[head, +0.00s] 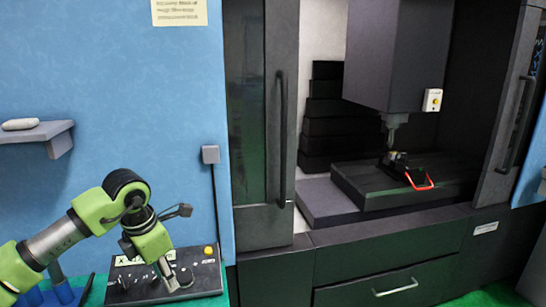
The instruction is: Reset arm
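My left arm, green and grey, comes in from the left and bends down. Its gripper (176,278) is low over a dark control box (207,282) with a yellow button and a pale label. The gripper covers part of the box; I cannot tell whether it touches it. The finger gap is too small to make out. My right gripper is not in view.
A dark machine (265,130) stands at the right with its doors open. Inside, a spindle head (397,60) hangs over a black block (395,183) with a red-handled piece (420,183). A grey wall shelf (50,131) holds a pale object (20,124).

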